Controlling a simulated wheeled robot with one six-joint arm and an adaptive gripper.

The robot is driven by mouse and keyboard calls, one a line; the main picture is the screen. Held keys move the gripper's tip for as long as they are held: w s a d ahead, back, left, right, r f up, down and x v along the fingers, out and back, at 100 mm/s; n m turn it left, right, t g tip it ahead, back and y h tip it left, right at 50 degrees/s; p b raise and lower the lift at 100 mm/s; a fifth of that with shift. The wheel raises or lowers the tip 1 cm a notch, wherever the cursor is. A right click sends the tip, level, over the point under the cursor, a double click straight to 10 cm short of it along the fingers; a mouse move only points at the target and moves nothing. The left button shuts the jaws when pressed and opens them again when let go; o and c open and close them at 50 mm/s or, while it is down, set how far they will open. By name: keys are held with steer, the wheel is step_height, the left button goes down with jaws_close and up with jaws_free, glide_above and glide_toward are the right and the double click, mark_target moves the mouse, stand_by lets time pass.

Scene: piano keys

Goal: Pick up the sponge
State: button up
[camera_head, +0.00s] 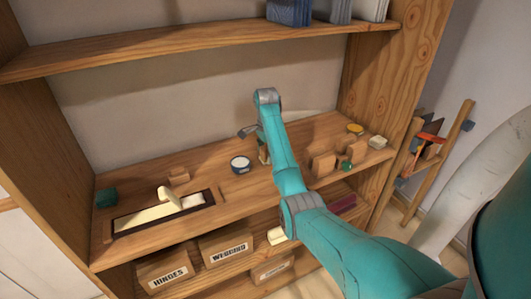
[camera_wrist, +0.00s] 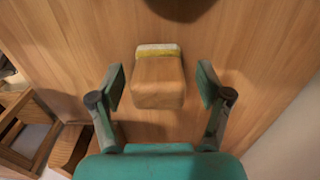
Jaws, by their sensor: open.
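In the wrist view my gripper (camera_wrist: 161,87) is open, with one finger on each side of a small block (camera_wrist: 157,82). The block has a wood-brown body with a yellow band and a whitish strip along its far end. A gap shows between it and each finger. I cannot tell for sure whether this block is the sponge. In the head view my gripper is mostly hidden behind my arm. A pale, cream block (camera_head: 377,142) sits at the right end of the middle shelf and may also be sponge-like.
Labelled boxes (camera_head: 165,270) stand below. An upper shelf (camera_head: 200,47) overhangs.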

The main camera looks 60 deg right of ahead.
steer(key=shift+f, duration=0.5)
steer(key=c, duration=1.3)
steer(key=shift+c, duration=0.2)
steer(key=shift+r, duration=0.1)
